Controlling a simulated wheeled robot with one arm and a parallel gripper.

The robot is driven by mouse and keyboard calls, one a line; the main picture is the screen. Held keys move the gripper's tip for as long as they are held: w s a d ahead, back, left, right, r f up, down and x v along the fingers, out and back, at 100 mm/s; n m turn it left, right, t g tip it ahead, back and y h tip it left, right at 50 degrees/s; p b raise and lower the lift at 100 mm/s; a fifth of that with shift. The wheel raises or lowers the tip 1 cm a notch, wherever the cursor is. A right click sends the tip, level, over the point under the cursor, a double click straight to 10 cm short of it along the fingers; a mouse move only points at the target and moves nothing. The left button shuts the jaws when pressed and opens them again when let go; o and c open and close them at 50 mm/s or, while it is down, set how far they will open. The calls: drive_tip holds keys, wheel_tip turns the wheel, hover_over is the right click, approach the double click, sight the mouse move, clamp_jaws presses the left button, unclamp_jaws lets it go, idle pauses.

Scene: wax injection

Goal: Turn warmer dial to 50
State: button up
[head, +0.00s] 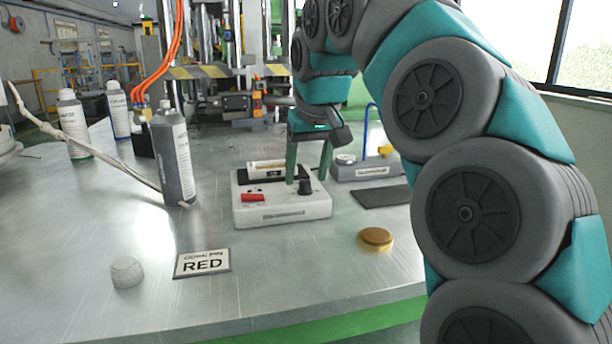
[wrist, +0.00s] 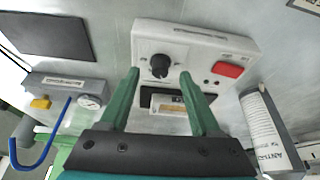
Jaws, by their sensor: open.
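The warmer (head: 284,211) is a white box on the metal table, with a black dial (head: 305,186), a red switch (head: 253,197) and a dark recess at its back holding a pale block (head: 266,165). In the wrist view the dial (wrist: 159,66) stands on the warmer's panel (wrist: 192,44), with a scale around it too small to read. My gripper (head: 308,180) is open and points down over the warmer. In the wrist view its green fingers (wrist: 160,83) are spread wide with nothing between the tips. The dial shows beyond the gap, apart from both fingers as far as I can tell.
A grey unit with a gauge (head: 366,168) and blue hose stands right of the warmer, with a dark mat (head: 382,196) before it. Bottles (head: 173,157) stand left.

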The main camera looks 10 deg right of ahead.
drive_tip(key=shift+x, duration=0.85)
drive_tip(key=shift+c, duration=0.3)
clamp_jaws()
